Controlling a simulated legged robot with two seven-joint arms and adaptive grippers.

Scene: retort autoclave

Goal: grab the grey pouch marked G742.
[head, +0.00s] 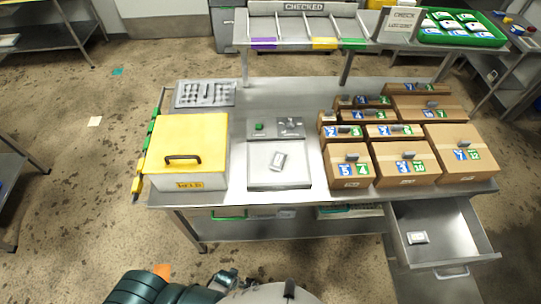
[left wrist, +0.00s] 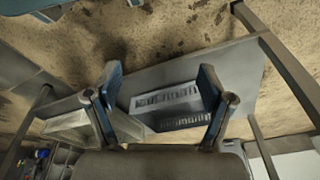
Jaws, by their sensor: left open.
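A small grey-white pouch (head: 278,160) lies on the flat plate of a scale (head: 266,178) in the middle of the bench. Another small pale pouch (head: 417,237) lies in the open drawer (head: 460,244) at the lower right. The marks on both are too small to read, so I cannot tell which is G742. My left arm comes in at the bottom of the head view, low in front of the bench and apart from both pouches. In the left wrist view my left gripper (left wrist: 160,80) is open, with nothing seen held. My right gripper is not in view.
A yellow-lidded box (head: 190,135) stands at the bench's left, with a slotted metal tray (head: 205,93) behind it. Several cardboard boxes (head: 405,170) fill the right side. A raised shelf (head: 290,28) with bins and a green tray (head: 460,36) spans the back.

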